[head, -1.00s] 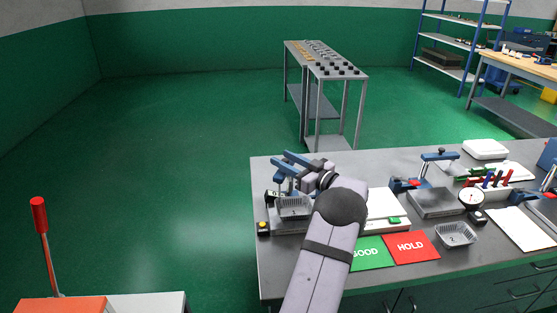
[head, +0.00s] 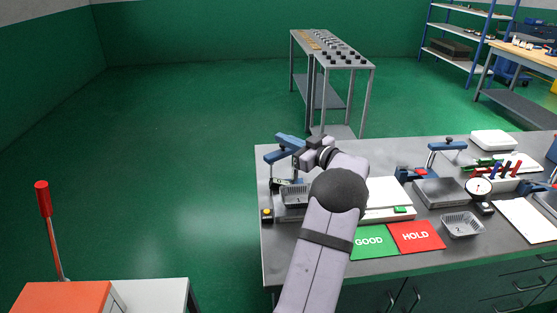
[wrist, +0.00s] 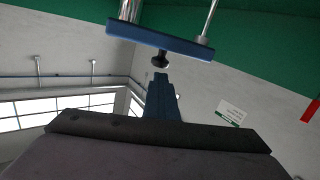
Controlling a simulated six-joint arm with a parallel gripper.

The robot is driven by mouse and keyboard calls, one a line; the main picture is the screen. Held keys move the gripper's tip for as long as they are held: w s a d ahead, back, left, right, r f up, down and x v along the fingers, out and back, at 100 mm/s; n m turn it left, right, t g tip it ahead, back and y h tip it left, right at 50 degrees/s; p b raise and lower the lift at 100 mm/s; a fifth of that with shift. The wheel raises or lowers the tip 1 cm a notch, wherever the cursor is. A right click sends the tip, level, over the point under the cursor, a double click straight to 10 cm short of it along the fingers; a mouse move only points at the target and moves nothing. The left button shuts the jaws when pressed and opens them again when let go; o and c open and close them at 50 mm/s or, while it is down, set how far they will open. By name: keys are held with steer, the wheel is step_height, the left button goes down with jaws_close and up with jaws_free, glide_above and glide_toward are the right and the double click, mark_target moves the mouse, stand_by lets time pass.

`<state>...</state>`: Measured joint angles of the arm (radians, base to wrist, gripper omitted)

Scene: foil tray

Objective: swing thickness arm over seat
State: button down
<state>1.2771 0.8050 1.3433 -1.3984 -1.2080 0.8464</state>
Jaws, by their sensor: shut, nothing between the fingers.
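The thickness gauge stands at the left end of the bench, with its blue thickness arm (head: 291,142) raised above the seat. A foil tray (head: 296,195) sits at the seat, partly hidden by my arm. My gripper (head: 311,153) is shut and empty, close beside the blue parts; I cannot tell whether it touches them. In the wrist view, a blue bar (wrist: 160,38) on metal posts carries a black knob (wrist: 160,62). A tapered blue piece (wrist: 160,98) lies in line below the knob.
A green GOOD card (head: 370,241) and a red HOLD card (head: 416,236) lie at the front edge. A second foil tray (head: 462,225) stands right of them. Another blue-armed fixture (head: 440,190) and a dial gauge (head: 479,187) are farther right. A yellow button (head: 266,214) is at the left.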

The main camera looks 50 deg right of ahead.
steer(key=w+a+n+g+h+b, duration=0.1)
steer(key=w+a+n+g+h, duration=0.15)
steer(key=w, duration=0.65)
steer(key=w+a+n+g+h+b, duration=0.1)
steer(key=w+a+n+g, duration=0.15)
steer(key=w, duration=0.55)
steer(key=s+a+f+m+g+h+b, duration=0.1)
steer(key=s+f+m+g+h, duration=0.15)
steer(key=f, duration=0.25)
steer(key=s+a+f+m+g+h+b, duration=0.1)
steer(key=a+f+g+h, duration=0.15)
steer(key=f, duration=0.35)
steer(key=s+a+r+m+g+h+b, duration=0.1)
steer(key=s+a+r+g+h, duration=0.4)
steer(key=s, duration=0.4)
steer(key=a+g+h, duration=0.1)
steer(key=a+h, duration=0.1)
steer(key=shift+s+a+r+g+h+b, duration=0.2)
steer(key=shift+s+a+g+h+b, duration=0.1)
steer(key=shift+a+g+h, duration=0.1)
steer(key=shift+d, duration=0.15)
